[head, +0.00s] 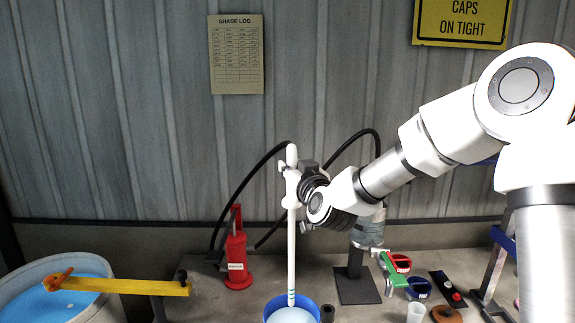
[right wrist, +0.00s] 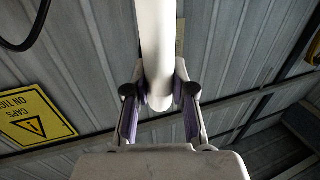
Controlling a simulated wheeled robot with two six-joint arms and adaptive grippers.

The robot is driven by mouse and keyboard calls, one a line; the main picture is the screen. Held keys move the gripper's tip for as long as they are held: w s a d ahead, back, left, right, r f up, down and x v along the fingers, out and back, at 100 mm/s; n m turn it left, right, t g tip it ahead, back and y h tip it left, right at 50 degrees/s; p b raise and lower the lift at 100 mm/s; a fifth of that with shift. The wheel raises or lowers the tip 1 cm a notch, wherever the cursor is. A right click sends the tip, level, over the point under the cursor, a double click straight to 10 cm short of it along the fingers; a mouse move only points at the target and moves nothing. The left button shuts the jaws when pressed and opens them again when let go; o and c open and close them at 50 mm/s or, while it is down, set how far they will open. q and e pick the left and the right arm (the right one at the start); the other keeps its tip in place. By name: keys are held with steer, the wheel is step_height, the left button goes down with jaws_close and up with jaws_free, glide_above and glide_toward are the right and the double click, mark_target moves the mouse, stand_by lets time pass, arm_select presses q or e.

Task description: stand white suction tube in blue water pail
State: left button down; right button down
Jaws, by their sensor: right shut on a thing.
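The white suction tube (head: 291,240) is upright, with teal bands near its lower end. My right gripper (head: 294,187) is shut on it near its top. In the right wrist view the tube (right wrist: 155,45) sits between both fingers of the gripper (right wrist: 158,98). The blue water pail (head: 271,304) is at the bottom edge of the head view, partly cut off, with pale liquid inside. The tube's lower end shows over the pail's opening, behind no near rim that I can see. I cannot tell whether it touches the liquid or bottom. My left gripper is not in view.
A red pump-like device (head: 237,262) with a black hose stands left of the pail. A large tub (head: 30,272) of blue liquid with a yellow bar (head: 120,286) across it is at far left. A dark stand (head: 357,285), cups (head: 416,312) and tools crowd the right.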

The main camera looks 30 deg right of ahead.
mark_target(292, 202)
steer(key=f+b, duration=0.1)
steer(key=s+f+b, duration=0.1)
steer(key=f+b, duration=0.1)
steer(key=shift+s+a, duration=0.25)
steer(key=shift+s, duration=0.15)
steer(key=f+b, duration=0.1)
steer(key=f, duration=0.1)
steer(key=w+f+b, duration=0.1)
steer(key=f+b, duration=0.1)
steer(key=shift+t, duration=0.3)
steer(key=f+b, duration=0.2)
steer(key=s+f+b, duration=0.1)
steer(key=f+b, duration=0.2)
steer(key=shift+s+a+f, duration=0.1)
steer(key=shift+a+f, duration=0.1)
steer(key=shift+f, duration=0.1)
steer(key=shift+n+t, duration=0.3)
steer(key=shift+t, duration=0.5)
steer(key=s+f+b, duration=0.1)
steer(key=f+b, duration=0.2)
steer(key=b, duration=0.1)
steer(key=s+a+f+b, duration=0.1)
steer(key=f+b, duration=0.3)
steer(key=b, duration=0.1)
steer(key=s+a+f+b, duration=0.1)
steer(key=f+b, duration=0.2)
steer(key=b, duration=0.2)
steer(key=shift+s+f, duration=0.15)
steer(key=c, duration=0.9)
jaws_free()
